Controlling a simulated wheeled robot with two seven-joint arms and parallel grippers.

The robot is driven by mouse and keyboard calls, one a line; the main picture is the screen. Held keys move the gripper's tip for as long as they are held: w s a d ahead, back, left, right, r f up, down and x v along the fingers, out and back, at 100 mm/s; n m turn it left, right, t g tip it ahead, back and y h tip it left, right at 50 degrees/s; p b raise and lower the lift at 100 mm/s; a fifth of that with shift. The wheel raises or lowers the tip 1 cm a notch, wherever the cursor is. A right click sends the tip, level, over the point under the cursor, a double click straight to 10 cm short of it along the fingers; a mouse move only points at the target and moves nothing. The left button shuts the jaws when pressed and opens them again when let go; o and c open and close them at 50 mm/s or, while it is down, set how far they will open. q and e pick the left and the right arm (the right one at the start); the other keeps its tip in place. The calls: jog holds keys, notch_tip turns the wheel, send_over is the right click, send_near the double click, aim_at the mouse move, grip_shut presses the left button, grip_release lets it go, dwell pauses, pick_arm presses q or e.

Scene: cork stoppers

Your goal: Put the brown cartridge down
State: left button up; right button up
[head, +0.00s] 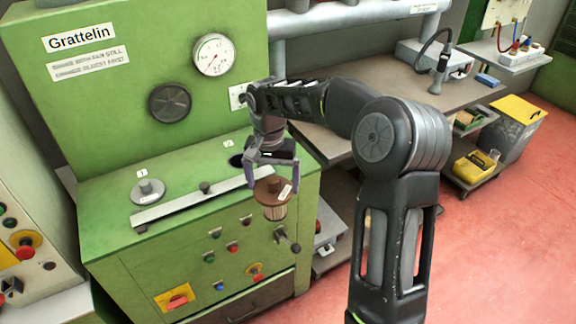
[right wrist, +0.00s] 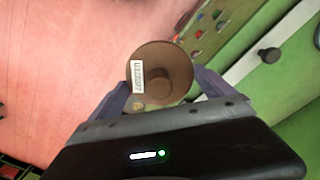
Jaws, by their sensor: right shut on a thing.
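The brown cartridge (head: 272,190) has a round brown top with a knob and a white label, and a paler ribbed body below. My right gripper (head: 272,176) is shut on it and holds it in the air by the front edge of the green machine. In the right wrist view the cartridge (right wrist: 160,75) shows from above between the fingers, with its label on the left side. On the machine top, socket 1 carries a grey knobbed lid (head: 148,191). By label 2 a dark round opening (head: 237,160) shows, partly hidden by my gripper. My left gripper is out of view.
The green machine (head: 110,215) has a raised back panel with a gauge (head: 211,55). A metal bar (head: 190,200) with a small knob lies across its top. Buttons and a lever cover its front. A workbench (head: 400,88) stands at the right, with red floor (head: 480,240) in front.

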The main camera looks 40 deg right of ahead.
jog(key=s+a+f+n, duration=0.3)
jog(key=a+f+n, duration=0.6)
jog(key=a+f, duration=0.6)
notch_tip(320, 180, down, 3)
jog(key=shift+a, duration=0.3)
